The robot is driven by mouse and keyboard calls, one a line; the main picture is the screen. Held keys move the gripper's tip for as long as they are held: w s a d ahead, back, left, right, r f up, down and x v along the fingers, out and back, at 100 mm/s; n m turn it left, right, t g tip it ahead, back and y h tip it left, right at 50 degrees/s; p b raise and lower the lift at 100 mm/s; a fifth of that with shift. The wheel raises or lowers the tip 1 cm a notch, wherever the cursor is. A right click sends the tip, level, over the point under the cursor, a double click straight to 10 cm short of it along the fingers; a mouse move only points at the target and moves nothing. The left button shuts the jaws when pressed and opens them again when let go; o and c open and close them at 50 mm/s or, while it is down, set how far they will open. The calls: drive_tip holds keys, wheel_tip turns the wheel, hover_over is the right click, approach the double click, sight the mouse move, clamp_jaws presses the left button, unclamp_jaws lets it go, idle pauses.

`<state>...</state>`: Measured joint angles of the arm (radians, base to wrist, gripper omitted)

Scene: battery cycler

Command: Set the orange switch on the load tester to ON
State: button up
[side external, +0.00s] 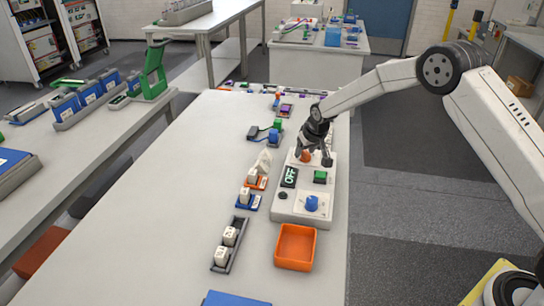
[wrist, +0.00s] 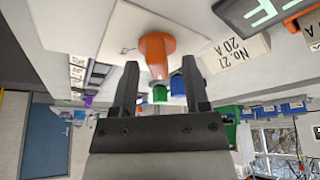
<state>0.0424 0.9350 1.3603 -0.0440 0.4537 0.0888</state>
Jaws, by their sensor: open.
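The load tester (side external: 285,211) is a pale box on the white table. Its display (side external: 289,177) reads OFF and shows partly in the wrist view (wrist: 250,10). The orange switch (side external: 306,157) is at the tester's far end, largely covered by my gripper in the side view. In the wrist view the orange switch (wrist: 155,50) is a flared knob on a pale plate, lying between my open fingertips. My gripper (side external: 313,156) is over it; the wrist view shows both fingers (wrist: 158,70) apart with gaps beside the knob. I cannot tell whether a finger touches it.
On the tester are a green button (side external: 320,177) and a blue knob (side external: 312,203). An orange tray (side external: 296,228) stands at its near end. Small cell holders (side external: 230,245) line its left side. The table's left part is clear.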

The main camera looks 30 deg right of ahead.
clamp_jaws()
drive_tip(key=shift+m+h, duration=0.3)
drive_tip(key=shift+m, duration=0.4)
drive_tip(key=shift+m+g+h, duration=0.3)
drive_tip(key=shift+m+h, duration=0.1)
drive_tip(key=shift+m, duration=0.9)
drive_tip(key=m+h, duration=0.1)
drive_tip(key=m, duration=0.2)
drive_tip(key=shift+m+g, duration=0.4)
drive_tip(key=m+g+h, duration=0.1)
drive_tip(key=m, duration=0.3)
drive_tip(key=shift+s+d+m+g+h, duration=0.15)
drive_tip(key=shift+m+g, duration=0.3)
drive_tip(key=shift+m, duration=0.6)
drive_tip(key=shift+w+a+m+g+h, duration=0.15)
drive_tip(key=shift+m+g, duration=0.3)
drive_tip(key=shift+m, duration=0.6)
drive_tip(key=shift+s+d, duration=0.1)
drive_tip(key=shift+s, duration=0.05)
